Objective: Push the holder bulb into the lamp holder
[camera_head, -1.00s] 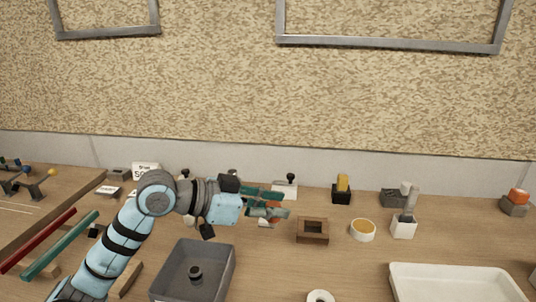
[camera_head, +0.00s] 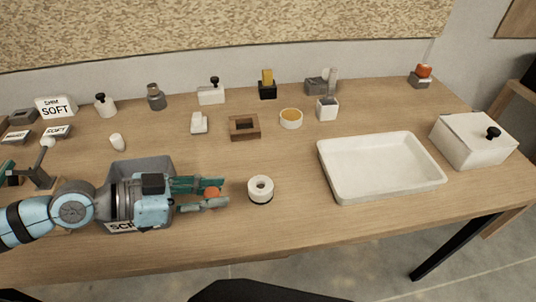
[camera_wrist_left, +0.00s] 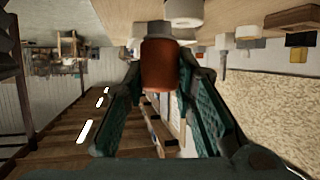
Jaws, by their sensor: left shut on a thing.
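My left gripper (camera_head: 212,194) is shut on the orange-red holder bulb (camera_head: 212,192), held out to the right of the grey bin. In the left wrist view, the bulb (camera_wrist_left: 160,66) sits between the two green fingers (camera_wrist_left: 160,95), with a pale grey end pointing away from the palm. A white round socket with a dark centre hole and dark base, seemingly the lamp holder (camera_head: 261,188), stands on the table just right of the fingertips. The bulb is apart from it. My right gripper is not in view.
The grey bin (camera_head: 143,166) is partly hidden beneath my left gripper. A white tray (camera_head: 380,195) and lidded white box (camera_head: 473,142) stand to the right. A brown square frame (camera_head: 244,127) and yellow-filled cup (camera_head: 291,118) stand behind. The front strip of table is clear.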

